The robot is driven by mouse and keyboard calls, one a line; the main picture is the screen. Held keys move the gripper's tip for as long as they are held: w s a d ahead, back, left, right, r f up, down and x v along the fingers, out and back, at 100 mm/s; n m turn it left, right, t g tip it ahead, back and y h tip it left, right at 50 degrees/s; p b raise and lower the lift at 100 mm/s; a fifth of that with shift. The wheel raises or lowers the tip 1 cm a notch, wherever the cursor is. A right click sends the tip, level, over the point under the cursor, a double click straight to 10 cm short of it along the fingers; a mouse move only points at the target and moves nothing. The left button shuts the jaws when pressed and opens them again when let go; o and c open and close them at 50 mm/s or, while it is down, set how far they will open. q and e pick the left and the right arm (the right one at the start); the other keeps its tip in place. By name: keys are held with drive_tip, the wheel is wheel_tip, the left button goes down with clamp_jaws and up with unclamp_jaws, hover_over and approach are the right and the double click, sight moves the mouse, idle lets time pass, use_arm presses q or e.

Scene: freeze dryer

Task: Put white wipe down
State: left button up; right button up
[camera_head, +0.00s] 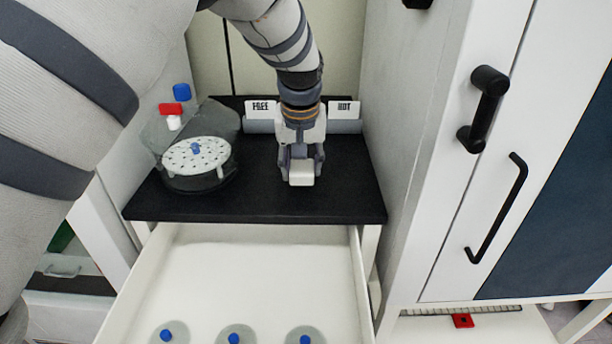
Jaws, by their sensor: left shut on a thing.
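My left gripper (301,172) points down over the right half of the black tabletop (256,200). It is shut on a small white block-like thing, the white wipe (302,175), which shows between the fingertips. The wipe is at or just above the black surface; I cannot tell whether it touches. My right gripper is not in view.
A clear round vessel with a perforated white disc (197,157) stands on the left of the tabletop. An open white drawer (250,275) below holds blue-knobbed lids. A white cabinet (420,150) bounds the right.

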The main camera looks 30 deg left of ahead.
sight(302, 170)
use_arm(q)
wheel_tip(302, 170, down, 3)
drive_tip(key=shift+f, duration=0.1)
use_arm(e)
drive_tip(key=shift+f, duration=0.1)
use_arm(q)
drive_tip(key=shift+s, duration=0.1)
drive_tip(key=o, duration=0.5)
drive_tip(key=shift+f, duration=0.1)
drive_tip(key=o, duration=0.4)
drive_tip(key=shift+o, duration=0.2)
drive_tip(key=p+v, duration=0.1)
drive_tip(key=v, duration=1.1)
drive_tip(key=shift+r, duration=0.2)
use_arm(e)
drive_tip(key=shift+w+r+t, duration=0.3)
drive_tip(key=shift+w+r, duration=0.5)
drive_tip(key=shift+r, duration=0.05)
